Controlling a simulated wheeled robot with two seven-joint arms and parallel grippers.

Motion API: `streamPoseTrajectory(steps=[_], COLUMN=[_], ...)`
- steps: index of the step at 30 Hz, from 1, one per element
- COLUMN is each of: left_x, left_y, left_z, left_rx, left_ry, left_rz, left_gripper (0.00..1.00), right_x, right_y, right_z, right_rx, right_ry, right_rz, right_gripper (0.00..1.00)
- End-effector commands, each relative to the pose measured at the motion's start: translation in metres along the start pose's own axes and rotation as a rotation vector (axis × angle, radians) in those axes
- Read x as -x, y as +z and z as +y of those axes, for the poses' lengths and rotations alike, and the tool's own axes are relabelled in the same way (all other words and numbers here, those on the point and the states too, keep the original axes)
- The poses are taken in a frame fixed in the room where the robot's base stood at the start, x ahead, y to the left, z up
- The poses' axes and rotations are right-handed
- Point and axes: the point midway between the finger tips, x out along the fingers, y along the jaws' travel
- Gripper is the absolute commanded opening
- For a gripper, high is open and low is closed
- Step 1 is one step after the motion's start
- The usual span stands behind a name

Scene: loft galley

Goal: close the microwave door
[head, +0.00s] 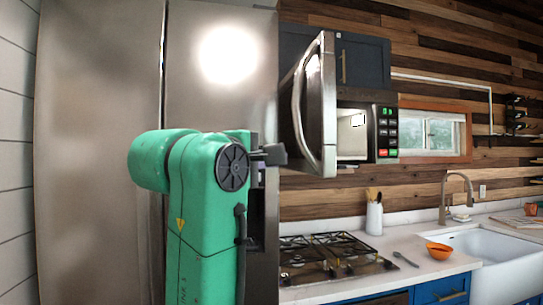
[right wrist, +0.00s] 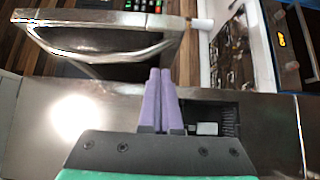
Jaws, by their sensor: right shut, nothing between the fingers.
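The microwave (head: 386,150) is mounted on the wall at right of centre in the head view. Its door (head: 328,105) stands wide open, swung toward me, with a curved metal handle (head: 298,110) on its left side. Part of the lit interior shows between door and keypad. My right gripper (head: 275,154) is just left of the door's lower part. In the right wrist view its purple fingers (right wrist: 161,75) are together and empty, close to the door (right wrist: 105,45); I cannot tell whether they touch it. My left gripper is not in view.
A tall steel fridge (head: 95,120) fills the left, behind my green arm. A gas cooktop (head: 335,262) lies below the microwave.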

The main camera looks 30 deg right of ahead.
Motion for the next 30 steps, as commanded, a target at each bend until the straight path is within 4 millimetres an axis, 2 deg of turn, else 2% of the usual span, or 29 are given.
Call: streamPoseTrajectory(steps=[3,5,10,13,18,30], left_x=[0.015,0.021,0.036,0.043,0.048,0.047], left_y=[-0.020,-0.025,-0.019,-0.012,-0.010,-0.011], left_z=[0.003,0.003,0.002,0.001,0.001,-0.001], left_rx=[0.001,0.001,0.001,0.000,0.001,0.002], left_ry=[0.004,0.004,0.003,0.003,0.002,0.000], left_rz=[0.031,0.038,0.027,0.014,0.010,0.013], left_gripper=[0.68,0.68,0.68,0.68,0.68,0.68], right_x=[-0.027,-0.040,-0.077,-0.090,-0.101,-0.103], right_y=[0.000,0.000,0.001,0.015,0.027,0.029], right_z=[0.005,0.005,0.006,0.005,0.002,0.001], right_rx=[0.003,0.005,0.007,0.005,0.007,0.007], right_ry=[0.000,0.000,0.002,0.004,0.003,0.003], right_rz=[-0.004,-0.005,-0.005,-0.006,-0.003,-0.001], right_gripper=[0.00,0.00,0.00,0.00,0.00,0.00])
